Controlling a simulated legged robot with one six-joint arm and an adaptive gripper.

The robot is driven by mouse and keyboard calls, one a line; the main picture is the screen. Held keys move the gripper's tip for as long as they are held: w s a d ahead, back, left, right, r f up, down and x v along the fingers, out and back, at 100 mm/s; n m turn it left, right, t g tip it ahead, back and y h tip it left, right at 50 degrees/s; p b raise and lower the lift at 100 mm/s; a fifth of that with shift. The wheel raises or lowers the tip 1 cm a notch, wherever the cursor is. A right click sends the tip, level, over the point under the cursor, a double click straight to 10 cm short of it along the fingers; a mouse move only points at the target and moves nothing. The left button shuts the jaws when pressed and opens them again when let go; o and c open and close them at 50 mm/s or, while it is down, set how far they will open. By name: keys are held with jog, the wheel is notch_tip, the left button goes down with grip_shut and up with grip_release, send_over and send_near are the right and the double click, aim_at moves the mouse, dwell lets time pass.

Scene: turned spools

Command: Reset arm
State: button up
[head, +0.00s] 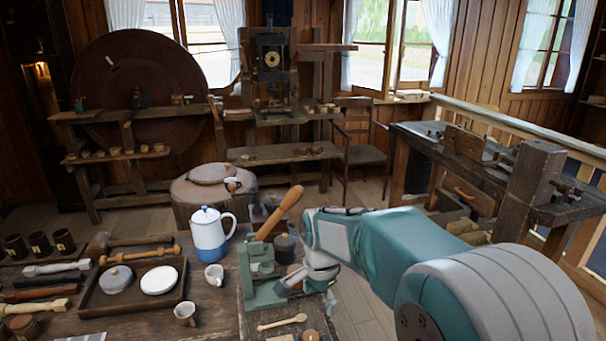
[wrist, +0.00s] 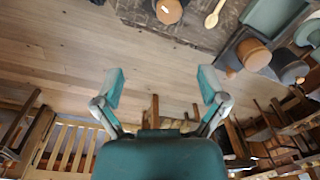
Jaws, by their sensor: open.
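My gripper (wrist: 162,84) is open, its two fingers wide apart with nothing between them in the wrist view. Behind the gap is plank floor. In the head view my arm reaches in from the right, and the gripper hangs at the right end of the workbench (head: 215,325), beside a green metal device (head: 262,292). The arm hides part of the bench's right side. A wooden spoon (head: 282,322) lies on the bench near the gripper; it also shows at the top of the wrist view (wrist: 214,14).
A wooden handle (head: 280,212) leans up near my arm. A dark workbench (head: 505,190) stands right. Floor between is free.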

jog(key=s+d+r+n+t, duration=0.2)
jog(key=s+d+r+n, duration=0.3)
jog(key=s+d+r, duration=0.35)
jog(key=s+d+n+t, duration=0.1)
jog(key=s+n, duration=0.1)
jog(key=s, duration=0.5)
jog(key=s+d+r+n+t, duration=0.1)
jog(key=s+d+n+t, duration=0.1)
jog(key=s, duration=0.6)
jog(key=shift+d+n, duration=0.2)
jog(key=shift+n, duration=0.5)
